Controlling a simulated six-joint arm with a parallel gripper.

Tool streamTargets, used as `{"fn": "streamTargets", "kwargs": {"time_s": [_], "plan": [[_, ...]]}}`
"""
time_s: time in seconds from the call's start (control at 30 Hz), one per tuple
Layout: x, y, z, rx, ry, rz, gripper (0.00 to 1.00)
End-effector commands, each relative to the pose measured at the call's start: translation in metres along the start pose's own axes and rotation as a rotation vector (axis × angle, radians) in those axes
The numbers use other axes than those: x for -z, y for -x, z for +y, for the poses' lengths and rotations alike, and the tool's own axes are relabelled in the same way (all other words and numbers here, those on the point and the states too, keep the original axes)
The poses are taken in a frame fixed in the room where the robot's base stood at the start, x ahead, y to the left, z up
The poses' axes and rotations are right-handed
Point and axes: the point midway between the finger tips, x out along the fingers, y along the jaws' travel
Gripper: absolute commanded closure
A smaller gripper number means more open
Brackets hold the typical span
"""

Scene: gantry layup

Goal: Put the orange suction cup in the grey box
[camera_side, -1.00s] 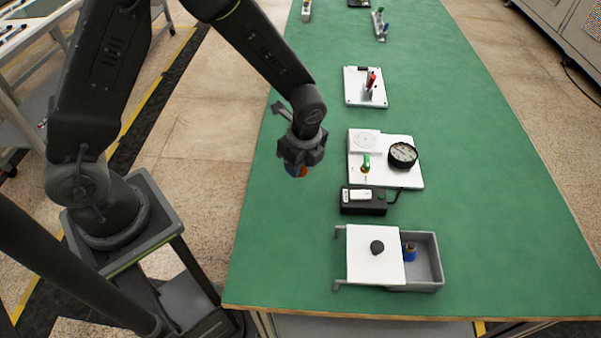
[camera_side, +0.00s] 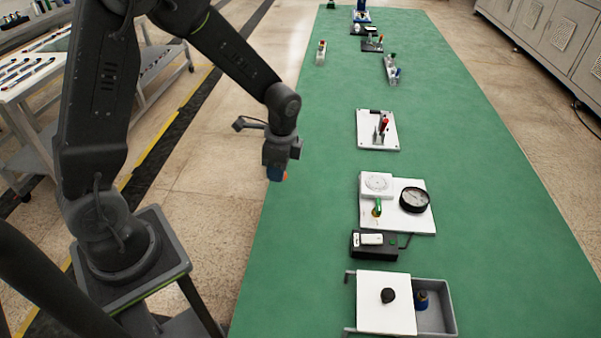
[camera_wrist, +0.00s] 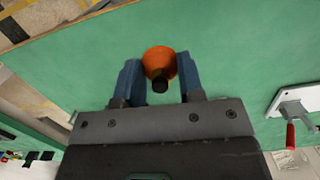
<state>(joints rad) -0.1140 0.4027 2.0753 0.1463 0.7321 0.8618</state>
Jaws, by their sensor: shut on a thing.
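My gripper (camera_side: 277,174) is shut on the orange suction cup (camera_wrist: 159,62). In the wrist view its two blue fingers stand on either side of the round orange cup, with a dark stub towards me. The grey box (camera_side: 453,311) is at the near end of the table, well apart from the gripper. A white lid (camera_side: 370,312) with a black knob covers its left part; the right part is open and holds a blue item (camera_side: 422,301).
A black device (camera_side: 374,246) lies just behind the box. Behind it are a white plate with a black gauge (camera_side: 415,199) and green-topped part (camera_side: 377,208), then a white plate with a red-handled part (camera_side: 384,125). Table (camera_side: 300,260) left of these is clear.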

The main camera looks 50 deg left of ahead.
Motion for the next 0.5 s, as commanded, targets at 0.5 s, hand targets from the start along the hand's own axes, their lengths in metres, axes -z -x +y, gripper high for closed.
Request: {"fn": "streamTargets", "kwargs": {"time_s": [0.5], "plan": [[0.025,-0.020,-0.012,-0.114,0.820,-0.030,0.87]]}}
